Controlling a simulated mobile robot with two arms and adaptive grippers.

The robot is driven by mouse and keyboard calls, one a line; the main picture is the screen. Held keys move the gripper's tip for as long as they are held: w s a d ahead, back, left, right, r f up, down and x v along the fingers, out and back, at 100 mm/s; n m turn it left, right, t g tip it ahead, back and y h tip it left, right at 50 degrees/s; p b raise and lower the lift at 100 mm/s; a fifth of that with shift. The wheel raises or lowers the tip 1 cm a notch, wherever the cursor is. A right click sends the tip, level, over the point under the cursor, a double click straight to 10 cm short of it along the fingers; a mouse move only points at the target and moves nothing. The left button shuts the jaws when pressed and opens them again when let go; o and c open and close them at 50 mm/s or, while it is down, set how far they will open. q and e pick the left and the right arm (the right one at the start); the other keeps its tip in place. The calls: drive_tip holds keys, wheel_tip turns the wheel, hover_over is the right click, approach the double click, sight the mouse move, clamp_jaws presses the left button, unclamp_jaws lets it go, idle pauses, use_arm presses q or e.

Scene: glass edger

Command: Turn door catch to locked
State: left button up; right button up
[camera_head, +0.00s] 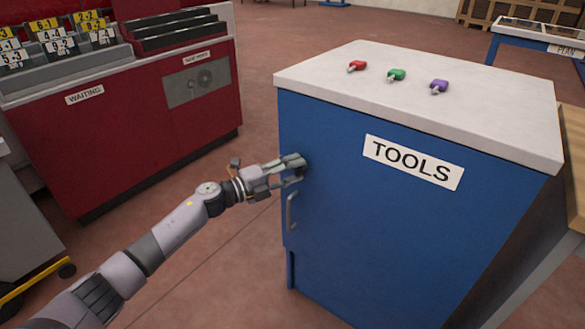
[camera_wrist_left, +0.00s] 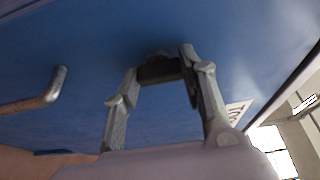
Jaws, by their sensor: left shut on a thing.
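The door catch (camera_wrist_left: 160,69) is a dark piece on the blue door of the TOOLS cabinet (camera_head: 375,215). My left gripper (camera_head: 298,165) is at the door's left edge, above the door handle (camera_head: 291,212). In the left wrist view my left gripper (camera_wrist_left: 161,75) has a finger on each side of the catch and is shut on it. The fingers hide most of the catch in the head view, and I cannot tell its turn position. The grey bar handle (camera_wrist_left: 40,98) also shows in the wrist view. My right gripper is not in view.
Red (camera_head: 357,66), green (camera_head: 396,75) and purple (camera_head: 438,86) small tools lie on the white cabinet top (camera_head: 480,110). A red cabinet marked WAITING (camera_head: 110,120) with numbered cards stands at left. The floor between the cabinets is clear.

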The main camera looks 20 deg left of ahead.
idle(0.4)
use_arm(q)
drive_tip(key=o, duration=1.2)
drive_tip(key=shift+c, duration=0.2)
drive_tip(key=v, duration=1.2)
